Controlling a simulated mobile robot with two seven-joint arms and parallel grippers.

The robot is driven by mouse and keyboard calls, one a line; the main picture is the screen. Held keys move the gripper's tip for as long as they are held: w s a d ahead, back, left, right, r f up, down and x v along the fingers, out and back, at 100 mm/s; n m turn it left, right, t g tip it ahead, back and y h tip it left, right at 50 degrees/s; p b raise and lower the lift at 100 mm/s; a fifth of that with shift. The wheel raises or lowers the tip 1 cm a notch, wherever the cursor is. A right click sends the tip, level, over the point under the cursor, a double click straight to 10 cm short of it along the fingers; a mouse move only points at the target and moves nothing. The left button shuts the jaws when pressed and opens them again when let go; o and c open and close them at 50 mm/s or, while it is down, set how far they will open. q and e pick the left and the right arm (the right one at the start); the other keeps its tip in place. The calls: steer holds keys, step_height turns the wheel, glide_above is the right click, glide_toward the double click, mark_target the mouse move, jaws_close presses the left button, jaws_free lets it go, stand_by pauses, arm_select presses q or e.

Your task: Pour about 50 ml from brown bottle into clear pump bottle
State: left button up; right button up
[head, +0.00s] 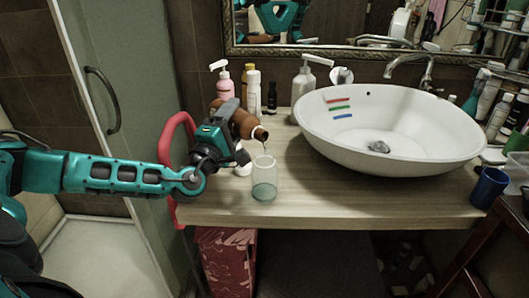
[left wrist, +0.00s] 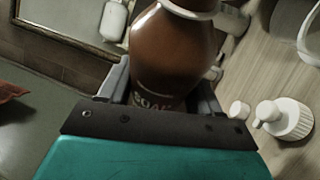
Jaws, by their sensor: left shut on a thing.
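The brown bottle (head: 237,121) is tilted with its mouth down to the right, above the clear bottle (head: 264,180). A thin stream shows below its mouth. The clear bottle stands upright on the counter with its top open and some bluish-green liquid in its lower part. My left gripper (head: 222,128) is shut on the brown bottle's body. In the left wrist view the brown bottle (left wrist: 172,55) sits between the fingers, its lower end hidden by the gripper. A white pump top (left wrist: 284,119) and a small white cap (left wrist: 240,110) are on the counter. My right gripper is not in view.
A white basin (head: 385,140) takes up the right of the wooden counter (head: 330,205). A pink pump bottle (head: 225,85) and a white pump bottle (head: 303,82) stand behind. A blue cup (head: 488,188) is at the right edge. The counter's front edge is close to the clear bottle.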

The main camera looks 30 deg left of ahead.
mark_target(233, 130)
arm_select(q)
steer(key=shift+r, duration=0.2)
steer(key=shift+a, duration=0.3)
stand_by(0.3)
steer(key=shift+r+m+t, duration=0.2)
steer(key=shift+m+t, duration=0.1)
steer(key=shift+m, duration=0.2)
step_height(233, 130, down, 4)
steer(key=n, duration=0.1)
steer(key=n+g+b, duration=0.1)
steer(key=n, duration=0.2)
steer(key=shift+w+r+g+y+b, duration=0.1)
steer(key=shift+r+g+y+b, duration=0.15)
steer(key=shift+g+y+b, duration=0.05)
steer(key=shift+f+n+g, duration=0.3)
steer(key=shift+f+n, duration=0.05)
steer(key=shift+n, duration=0.25)
steer(key=shift+r, duration=0.1)
